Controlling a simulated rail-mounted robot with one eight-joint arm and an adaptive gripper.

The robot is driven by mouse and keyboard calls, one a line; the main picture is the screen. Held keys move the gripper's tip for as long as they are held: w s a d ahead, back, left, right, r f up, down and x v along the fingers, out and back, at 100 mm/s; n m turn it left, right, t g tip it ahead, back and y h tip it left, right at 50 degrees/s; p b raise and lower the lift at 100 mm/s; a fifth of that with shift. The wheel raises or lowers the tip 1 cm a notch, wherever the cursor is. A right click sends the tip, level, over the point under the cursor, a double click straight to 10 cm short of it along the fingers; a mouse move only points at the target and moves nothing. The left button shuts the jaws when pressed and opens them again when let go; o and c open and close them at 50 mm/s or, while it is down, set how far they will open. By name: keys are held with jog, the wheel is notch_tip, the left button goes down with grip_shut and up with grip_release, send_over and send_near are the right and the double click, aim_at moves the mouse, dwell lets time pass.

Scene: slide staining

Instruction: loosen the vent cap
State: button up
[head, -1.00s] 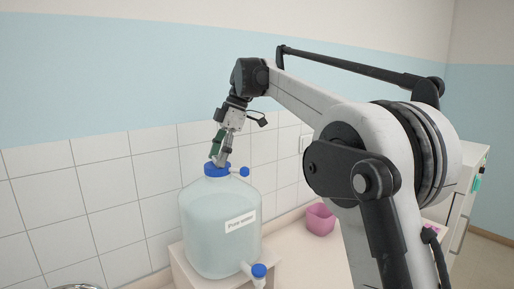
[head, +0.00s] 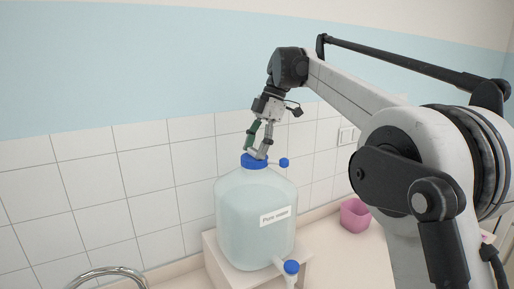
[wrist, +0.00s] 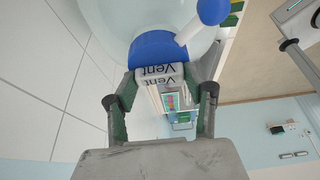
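The vent cap (head: 254,162) is a blue cap on top of a clear jug (head: 256,220) labelled "Pure water". In the wrist view the blue cap (wrist: 148,50) has a white upright part marked "Vent" (wrist: 158,72). A white stub with a blue knob (wrist: 213,10) sticks out of its side. My gripper (head: 257,153) points down onto the cap from above. In the wrist view the fingertips of my gripper (wrist: 160,78) lie against both sides of the white part, apparently closed on it. The exact contact is partly hidden.
The jug stands on a white stand (head: 222,262) on the counter against a tiled wall. A blue-capped tap (head: 291,268) juts from its lower front. A pink tub (head: 354,215) sits to the right. A curved metal faucet (head: 108,274) is at lower left.

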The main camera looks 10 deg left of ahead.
jog(key=o, duration=0.5)
jog(key=shift+v, duration=3.8)
